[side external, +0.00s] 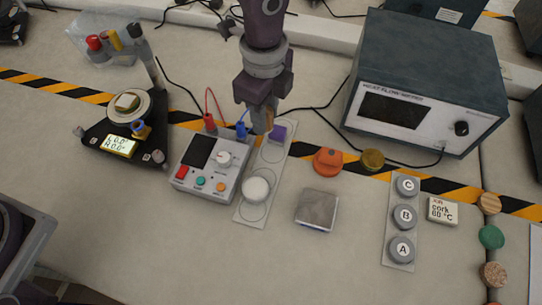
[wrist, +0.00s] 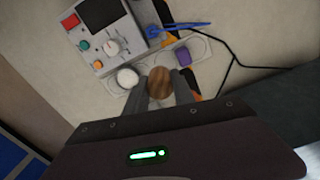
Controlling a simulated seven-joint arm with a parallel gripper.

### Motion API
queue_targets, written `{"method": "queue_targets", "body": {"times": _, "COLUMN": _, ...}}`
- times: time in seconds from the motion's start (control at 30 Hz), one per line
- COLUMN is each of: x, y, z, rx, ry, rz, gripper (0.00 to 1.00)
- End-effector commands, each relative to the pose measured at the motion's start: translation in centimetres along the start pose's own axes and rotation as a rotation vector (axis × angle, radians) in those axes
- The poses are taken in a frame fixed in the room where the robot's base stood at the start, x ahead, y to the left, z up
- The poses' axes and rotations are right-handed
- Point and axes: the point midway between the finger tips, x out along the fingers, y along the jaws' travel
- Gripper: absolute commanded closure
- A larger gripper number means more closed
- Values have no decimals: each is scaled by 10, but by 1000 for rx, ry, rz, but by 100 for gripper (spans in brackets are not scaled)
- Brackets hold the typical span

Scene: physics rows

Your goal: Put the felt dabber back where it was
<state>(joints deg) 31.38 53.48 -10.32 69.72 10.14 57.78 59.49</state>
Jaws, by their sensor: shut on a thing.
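My gripper (side external: 262,112) points down over the far part of a pale strip (side external: 247,215) marked with circle outlines. It is shut on a brown, wooden-looking piece, which I take to be the felt dabber (side external: 263,123). In the wrist view the dabber (wrist: 159,82) shows as a round brown top between the two fingers. Its lower end is hidden, and I cannot tell whether it touches the strip. A white round pad (side external: 256,189) sits on the near part of the strip. A purple block (side external: 277,133) sits at the far end, just right of my gripper.
A grey meter (side external: 212,167) with red and blue plugs stands close left of the strip. An orange piece (side external: 327,161), a brass-coloured piece (side external: 372,160) and a grey square block (side external: 317,210) lie to the right. A large heat-flow box (side external: 425,85) stands behind.

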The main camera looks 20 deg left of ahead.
Motion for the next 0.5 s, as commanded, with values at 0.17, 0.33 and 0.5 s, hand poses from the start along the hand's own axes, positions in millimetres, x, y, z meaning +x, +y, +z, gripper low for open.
{"method": "queue_targets", "body": {"times": 0.17, "x": 24, "y": 6, "z": -18, "rx": 45, "ry": -3, "rz": 4, "gripper": 100}}
{"method": "queue_targets", "body": {"times": 0.33, "x": 61, "y": 6, "z": -18, "rx": 43, "ry": -3, "rz": 3, "gripper": 100}}
{"method": "queue_targets", "body": {"times": 0.5, "x": 83, "y": 6, "z": -18, "rx": 43, "ry": -2, "rz": 2, "gripper": 100}}
